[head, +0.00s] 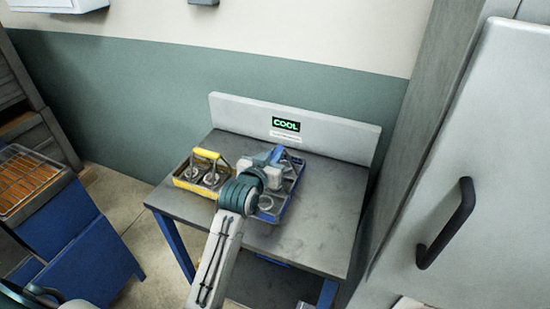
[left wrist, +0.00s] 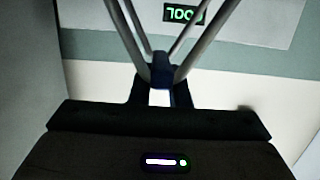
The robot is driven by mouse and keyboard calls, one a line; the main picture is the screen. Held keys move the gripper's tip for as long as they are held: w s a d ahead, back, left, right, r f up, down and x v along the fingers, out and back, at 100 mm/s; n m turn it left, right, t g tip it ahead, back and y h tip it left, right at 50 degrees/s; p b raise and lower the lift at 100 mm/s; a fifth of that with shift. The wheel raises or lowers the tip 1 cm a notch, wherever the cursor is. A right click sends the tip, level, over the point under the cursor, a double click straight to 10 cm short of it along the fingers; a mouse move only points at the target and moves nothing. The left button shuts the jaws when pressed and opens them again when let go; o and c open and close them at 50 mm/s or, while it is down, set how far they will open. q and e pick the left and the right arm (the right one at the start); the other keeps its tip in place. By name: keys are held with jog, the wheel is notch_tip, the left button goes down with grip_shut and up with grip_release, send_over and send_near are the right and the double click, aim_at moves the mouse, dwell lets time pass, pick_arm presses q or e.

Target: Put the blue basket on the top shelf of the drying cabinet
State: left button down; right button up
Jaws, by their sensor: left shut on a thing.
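The blue basket (head: 292,184) stands on the grey table, partly hidden behind my left gripper and arm. My left gripper (head: 270,160) is over it and shut on its blue handle. In the left wrist view the dark fingers (left wrist: 161,92) meet at the handle grip (left wrist: 160,68), and grey handle struts spread away from it. A tall pale cabinet with a closed-looking door (head: 480,150) and black handle (head: 445,222) stands at the right; I cannot tell for sure that it is the drying cabinet. No shelf shows. My right gripper is not in view.
A yellow-handled basket (head: 187,182) holding metal parts stands close to the left of the blue one. A low panel with a green COOL sign (head: 286,125) backs the table (head: 325,215). A blue unit with an orange rack (head: 28,180) stands at far left.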

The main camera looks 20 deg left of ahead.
pick_arm(q)
jog(key=shift+w, duration=1.15)
jog(key=shift+w+f+p, duration=0.1)
jog(key=shift+w+p, duration=0.05)
jog(key=shift+p, duration=0.15)
notch_tip(320, 180, down, 3)
jog(key=shift+r+p, duration=0.1)
jog(key=shift+p, duration=0.55)
jog(key=shift+f, duration=0.4)
jog(key=c, duration=1.5)
grip_release()
jog(key=shift+f, duration=0.1)
jog(key=shift+c, duration=0.2)
jog(key=shift+o, duration=0.9)
jog(key=shift+s, duration=0.25)
